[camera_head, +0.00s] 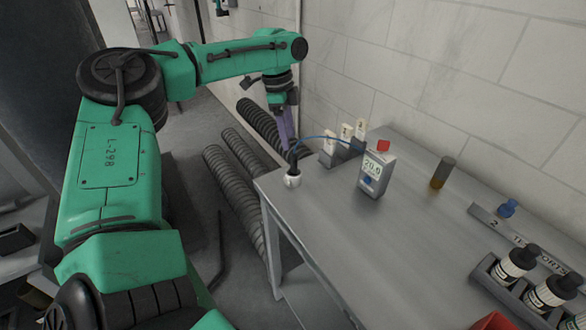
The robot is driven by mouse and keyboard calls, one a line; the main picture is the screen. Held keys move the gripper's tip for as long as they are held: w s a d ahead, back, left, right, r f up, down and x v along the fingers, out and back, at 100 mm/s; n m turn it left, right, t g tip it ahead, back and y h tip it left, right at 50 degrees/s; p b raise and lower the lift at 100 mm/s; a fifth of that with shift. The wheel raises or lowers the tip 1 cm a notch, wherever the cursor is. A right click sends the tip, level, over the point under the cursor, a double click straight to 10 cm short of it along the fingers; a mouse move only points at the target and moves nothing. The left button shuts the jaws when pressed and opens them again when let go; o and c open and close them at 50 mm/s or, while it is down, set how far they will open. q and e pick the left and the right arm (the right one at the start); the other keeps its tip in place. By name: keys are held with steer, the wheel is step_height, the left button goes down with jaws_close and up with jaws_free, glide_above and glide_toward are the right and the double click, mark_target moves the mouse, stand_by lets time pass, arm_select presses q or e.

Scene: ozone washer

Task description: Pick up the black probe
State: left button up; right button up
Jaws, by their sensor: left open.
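The black probe (293,160) stands upright in a small white holder (292,181) at the near left corner of the grey table. My left gripper (289,140) hangs down from the green arm, over the table's left edge, right by the probe's top. Its purple fingers are open; the picture is too small to show whether they touch or surround the probe. My right gripper is out of view.
Small white containers (345,132) stand behind the meter along the wall. A brown vial (442,172), a blue item (508,208) and a rack with dark-capped bottles (515,264) are at the right. The table's (385,240) middle is clear. Ribbed hoses (232,182) lie on the floor.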

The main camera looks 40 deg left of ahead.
mark_target(294, 156)
arm_select(q)
steer(key=f, duration=0.2)
steer(key=f+p, duration=0.1)
steer(key=f, duration=0.2)
steer(key=w+d+f+p, duration=0.1)
steer(key=f, duration=0.1)
steer(key=shift+d+f, duration=0.1)
steer(key=shift+f, duration=0.25)
steer(key=shift+w+f, duration=0.1)
steer(key=shift+f, duration=0.05)
jaws_close()
